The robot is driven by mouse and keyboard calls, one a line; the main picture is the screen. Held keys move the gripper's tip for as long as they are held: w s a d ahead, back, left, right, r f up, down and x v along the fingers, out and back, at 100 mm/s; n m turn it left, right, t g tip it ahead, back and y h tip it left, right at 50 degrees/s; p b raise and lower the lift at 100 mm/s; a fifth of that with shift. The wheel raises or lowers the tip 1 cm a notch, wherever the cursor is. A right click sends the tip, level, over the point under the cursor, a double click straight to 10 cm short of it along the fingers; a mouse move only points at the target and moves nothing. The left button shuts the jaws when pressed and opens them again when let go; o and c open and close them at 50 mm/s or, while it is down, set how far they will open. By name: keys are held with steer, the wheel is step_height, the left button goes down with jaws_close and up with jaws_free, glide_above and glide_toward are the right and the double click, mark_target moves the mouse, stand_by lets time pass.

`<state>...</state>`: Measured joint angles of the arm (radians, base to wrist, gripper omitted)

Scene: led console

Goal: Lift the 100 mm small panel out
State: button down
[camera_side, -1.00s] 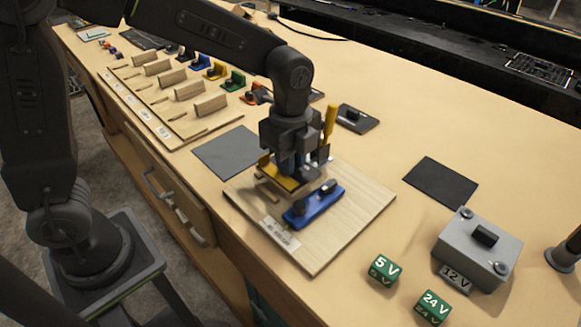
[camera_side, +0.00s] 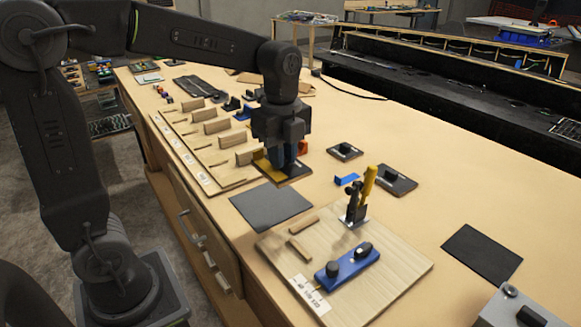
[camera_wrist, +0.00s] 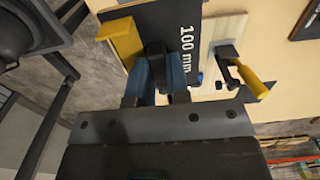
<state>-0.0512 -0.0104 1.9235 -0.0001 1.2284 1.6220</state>
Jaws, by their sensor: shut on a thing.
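The small panel (camera_wrist: 168,22) is a dark plate marked "100 mm" with a yellow block (camera_wrist: 121,40) at one edge. My gripper (camera_wrist: 160,72) is shut on its dark knob, between blue fingers. In the side view, my gripper (camera_side: 285,152) holds the panel (camera_side: 297,171) level, clear of the wooden board (camera_side: 395,275), towards the back left. The board bears two wooden strips (camera_side: 300,249), a blue bar with black knobs (camera_side: 347,268) and a clamp with a yellow handle (camera_side: 368,183), which stands upright. The panel's height above the table is hard to tell.
A dark grey mat (camera_side: 270,207) lies left of the board, and a black mat (camera_side: 482,254) lies to its right. A rack with wooden blocks (camera_side: 215,143) stands at the back left. Small dark plates (camera_side: 396,181) lie behind the board. A grey box (camera_side: 515,310) is at the lower right.

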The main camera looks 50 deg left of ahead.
steer(key=shift+r, duration=1.65)
